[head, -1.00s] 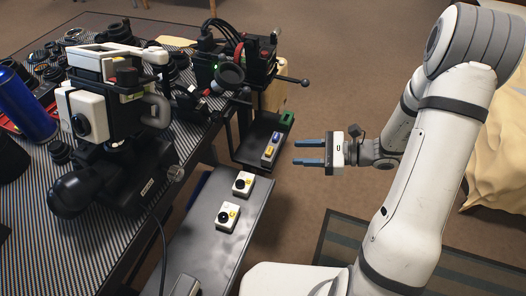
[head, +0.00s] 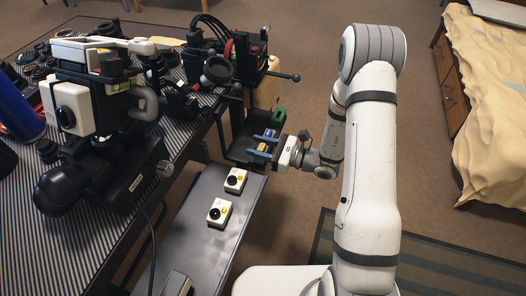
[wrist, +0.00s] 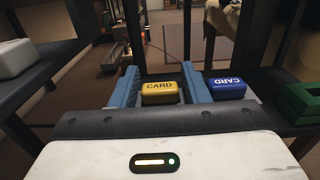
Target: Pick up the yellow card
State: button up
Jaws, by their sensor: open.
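The yellow card (wrist: 160,92) is a small block with CARD printed on its front. In the wrist view it sits on a dark shelf between the two blue fingers of my gripper (wrist: 159,88). The fingers are open, one on each side of it, with a gap at the left finger and the right finger close to it. In the head view my gripper (head: 262,147) is over the small dark shelf, and the yellow card (head: 262,147) shows only partly between the fingers.
A blue card (wrist: 227,87) sits just right of my right finger. A green holder (wrist: 302,101) is at the far right. Two white boxes with black dials (head: 235,180) stand on the nearer grey shelf (head: 190,240). A cluttered workbench is at left.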

jog(key=shift+w+a, duration=0.15)
jog(key=shift+a, duration=0.3)
jog(key=c, duration=0.7)
